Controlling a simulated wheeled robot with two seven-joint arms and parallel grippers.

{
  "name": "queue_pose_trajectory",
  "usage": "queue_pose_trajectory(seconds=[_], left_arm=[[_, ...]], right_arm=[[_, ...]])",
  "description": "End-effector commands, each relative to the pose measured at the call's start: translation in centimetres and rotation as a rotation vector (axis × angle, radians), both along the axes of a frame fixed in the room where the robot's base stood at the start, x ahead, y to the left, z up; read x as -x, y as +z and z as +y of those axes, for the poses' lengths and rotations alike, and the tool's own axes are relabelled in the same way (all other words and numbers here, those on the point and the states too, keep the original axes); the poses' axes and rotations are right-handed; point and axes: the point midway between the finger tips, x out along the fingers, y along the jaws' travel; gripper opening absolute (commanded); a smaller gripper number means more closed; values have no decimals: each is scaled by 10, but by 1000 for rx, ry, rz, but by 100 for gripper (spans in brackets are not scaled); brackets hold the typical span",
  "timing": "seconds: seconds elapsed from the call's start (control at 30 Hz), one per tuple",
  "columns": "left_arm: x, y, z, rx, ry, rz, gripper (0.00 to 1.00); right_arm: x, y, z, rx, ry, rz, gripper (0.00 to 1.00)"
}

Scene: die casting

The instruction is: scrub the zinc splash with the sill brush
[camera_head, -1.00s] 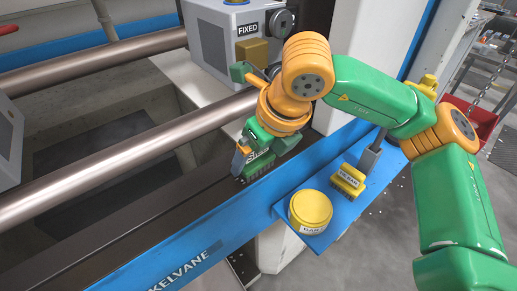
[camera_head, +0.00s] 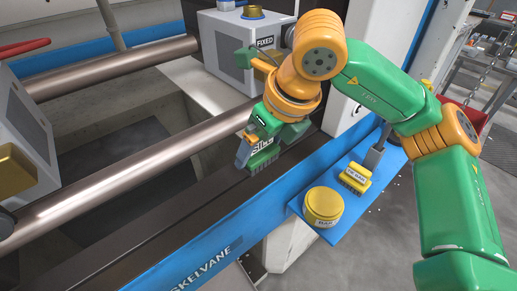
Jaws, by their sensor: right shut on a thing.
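My right gripper (camera_head: 256,146) is shut on the sill brush (camera_head: 263,160), a green block with dark bristles and a label that reads SILL in part. The bristles point down at the dark sill (camera_head: 205,206) behind the blue front rail. I cannot tell whether they touch it. No zinc splash can be made out; the brush and gripper may cover it. My left gripper is not in view.
A blue shelf (camera_head: 336,231) on the rail's right holds a round yellow tub (camera_head: 323,206) and a yellow brush (camera_head: 355,177). Thick steel bars (camera_head: 130,184) cross behind the sill. The grey block marked FIXED (camera_head: 226,47) stands behind my gripper.

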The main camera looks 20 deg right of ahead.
Motion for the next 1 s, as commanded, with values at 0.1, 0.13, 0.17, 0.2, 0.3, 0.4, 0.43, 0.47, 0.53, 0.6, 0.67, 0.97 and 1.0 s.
queue_pose_trajectory(seconds=[0.1, 0.13, 0.17, 0.2, 0.3, 0.4, 0.43, 0.47, 0.53, 0.6, 0.67, 0.97, 1.0], left_arm=[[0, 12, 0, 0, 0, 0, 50], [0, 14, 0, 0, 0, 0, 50], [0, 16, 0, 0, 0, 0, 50], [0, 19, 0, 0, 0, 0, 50], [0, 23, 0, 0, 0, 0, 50], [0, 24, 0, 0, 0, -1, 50], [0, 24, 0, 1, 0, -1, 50], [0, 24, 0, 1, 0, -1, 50], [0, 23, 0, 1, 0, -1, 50], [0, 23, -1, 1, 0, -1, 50], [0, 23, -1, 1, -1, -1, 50], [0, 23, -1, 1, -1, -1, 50], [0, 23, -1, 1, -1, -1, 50]], right_arm=[[0, 15, -2, 0, 3, 0, 41], [0, 17, -2, 0, 3, 0, 41], [0, 20, -3, 1, 4, 0, 41], [0, 24, -3, 0, 5, 0, 41], [0, 29, -4, 0, 8, 0, 41], [0, 31, -5, 0, 10, 0, 41], [0, 31, -5, 0, 10, 0, 41], [0, 31, -5, 0, 10, 0, 41], [0, 30, -5, 0, 10, 0, 41], [0, 30, -5, 0, 10, 0, 41], [0, 30, -5, 0, 10, 0, 41], [0, 30, -5, 1, 9, 0, 41], [0, 30, -5, 1, 9, 0, 41]])
